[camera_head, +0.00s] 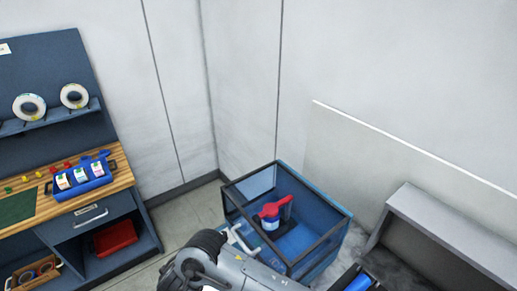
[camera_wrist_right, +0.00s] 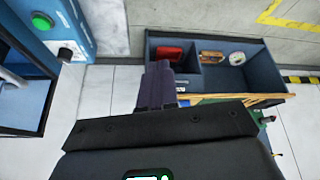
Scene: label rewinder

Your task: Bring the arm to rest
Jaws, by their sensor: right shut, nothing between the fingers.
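My right gripper (camera_wrist_right: 160,85) shows in the right wrist view. Its dark fingers are together, with nothing between them, and the bench lies beyond them. In the head view one of my arms (camera_head: 235,268), grey with a black joint, comes up from the bottom edge in front of the clear-walled case. Its fingertips cannot be made out there. My left gripper is not in view.
A clear-walled blue case (camera_head: 318,240) holds a red-topped device (camera_head: 272,212). The workbench (camera_head: 125,178) at left carries a blue tray (camera_head: 84,186) of label rolls; a red bin (camera_head: 115,238) sits below. The wrist view shows a blue panel (camera_wrist_right: 83,18) with a green button.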

